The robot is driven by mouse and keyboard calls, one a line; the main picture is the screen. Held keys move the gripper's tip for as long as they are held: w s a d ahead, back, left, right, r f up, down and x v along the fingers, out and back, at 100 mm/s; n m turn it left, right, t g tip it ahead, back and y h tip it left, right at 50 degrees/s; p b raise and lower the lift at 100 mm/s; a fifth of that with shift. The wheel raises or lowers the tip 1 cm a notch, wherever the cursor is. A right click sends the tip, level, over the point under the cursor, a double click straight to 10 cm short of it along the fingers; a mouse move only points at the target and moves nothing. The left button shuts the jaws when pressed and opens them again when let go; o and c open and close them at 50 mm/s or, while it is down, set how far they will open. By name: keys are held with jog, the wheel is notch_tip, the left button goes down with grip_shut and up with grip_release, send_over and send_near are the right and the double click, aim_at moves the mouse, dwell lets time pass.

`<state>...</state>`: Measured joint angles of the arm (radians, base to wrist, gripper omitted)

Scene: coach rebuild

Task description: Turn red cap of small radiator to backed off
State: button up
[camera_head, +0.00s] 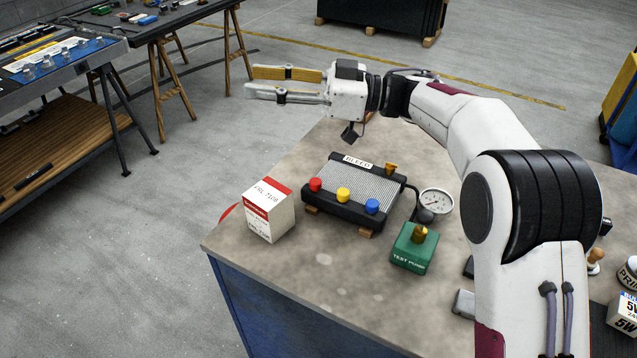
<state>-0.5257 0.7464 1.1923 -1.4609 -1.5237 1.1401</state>
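The small radiator (358,190) sits on wooden blocks on the workbench, with a label reading "BLEED" on its far edge. Its red cap (315,184) is at the left of the near edge, beside a yellow cap (343,195) and a blue cap (372,206). The cap's exact turn position is too small to tell. My gripper (250,83) is up and to the left of the radiator, beyond the bench's far edge, pointing left. Its two fingers are apart and nothing is between them. It is clear of the red cap.
A white and red box (268,212) stands left of the radiator, close to the red cap. A pressure gauge (435,203) and a green test pump (414,248) stand to the right. The near left of the workbench (300,275) is bare.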

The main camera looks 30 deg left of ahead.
jog(key=r+m+t+y, duration=0.1)
jog(key=m, duration=0.1)
jog(key=m+t+h, duration=0.7)
jog(key=m+t, duration=0.4)
jog(key=t, duration=0.4)
send_near(316, 182)
jog(key=shift+w+a+f, duration=0.1)
jog(key=shift+w+a, duration=0.15)
jog(key=shift+a, duration=0.05)
jog(key=shift+w+a, duration=0.1)
jog(key=shift+a, duration=0.05)
jog(key=shift+x, duration=3.75)
jog(key=shift+f, duration=0.1)
jog(key=shift+c, duration=0.3)
